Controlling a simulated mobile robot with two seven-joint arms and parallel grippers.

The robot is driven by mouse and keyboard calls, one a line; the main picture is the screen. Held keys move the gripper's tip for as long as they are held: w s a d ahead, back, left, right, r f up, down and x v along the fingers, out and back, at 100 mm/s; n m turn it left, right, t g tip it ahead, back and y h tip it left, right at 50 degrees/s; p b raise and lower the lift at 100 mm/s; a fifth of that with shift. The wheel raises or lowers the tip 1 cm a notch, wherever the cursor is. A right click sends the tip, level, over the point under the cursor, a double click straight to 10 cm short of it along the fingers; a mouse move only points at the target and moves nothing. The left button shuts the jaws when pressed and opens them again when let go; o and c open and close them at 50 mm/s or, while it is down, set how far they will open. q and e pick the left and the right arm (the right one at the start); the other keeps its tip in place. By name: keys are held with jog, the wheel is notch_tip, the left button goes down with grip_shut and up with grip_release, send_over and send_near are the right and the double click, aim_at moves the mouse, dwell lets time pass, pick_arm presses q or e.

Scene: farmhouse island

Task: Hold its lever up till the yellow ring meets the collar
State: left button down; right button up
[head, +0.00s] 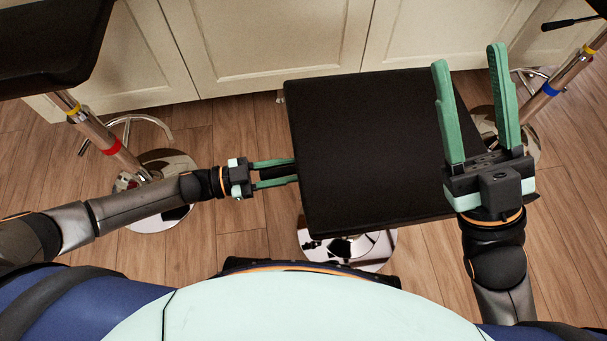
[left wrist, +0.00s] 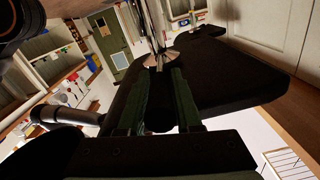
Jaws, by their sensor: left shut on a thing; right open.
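The middle stool has a square black seat (head: 365,150), seen from above in the head view. The seat hides its post, collar and rings there. My left gripper (head: 294,171) is at the seat's left edge, its fingers shut on a dark lever. The lever (left wrist: 160,117) shows as a dark shape between the green fingers in the left wrist view. The chrome post (left wrist: 157,38) shows beyond it, but I cannot make out a yellow ring on it. My right gripper (head: 471,104) is open and empty, over the seat's right edge, fingers pointing away.
A left stool has a yellow ring (head: 73,110) and a red ring (head: 111,148) on its post. A right stool has a blue ring (head: 549,90) on its post. Pale cabinets (head: 270,45) close off the back. Wooden floor (head: 240,130) lies between the stools.

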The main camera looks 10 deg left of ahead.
pick_arm(q)
jog(key=shift+w+d+r+p, duration=0.1)
jog(key=shift+d+r+p, duration=0.05)
jog(key=shift+r+p, duration=1)
jog(key=shift+w+d+r+p, duration=0.1)
jog(key=shift+r+p, duration=0.75)
jog(key=shift+r, duration=0.5)
pick_arm(e)
jog(key=shift+n, duration=0.4)
jog(key=shift+s+d+r, duration=0.1)
jog(key=shift+d+r, duration=0.05)
jog(key=shift+r, duration=2)
pick_arm(q)
jog(key=shift+s+r, duration=0.1)
pick_arm(e)
jog(key=shift+w+d+f+m+t+h, duration=0.1)
jog(key=shift+w+f+m+t+h, duration=0.3)
jog(key=shift+h, duration=0.3)
pick_arm(q)
jog(key=shift+r, duration=0.1)
pick_arm(e)
jog(key=shift+w+f+m+h, duration=0.3)
jog(key=shift+w+f+m, duration=0.05)
jog(key=shift+w+m, duration=0.05)
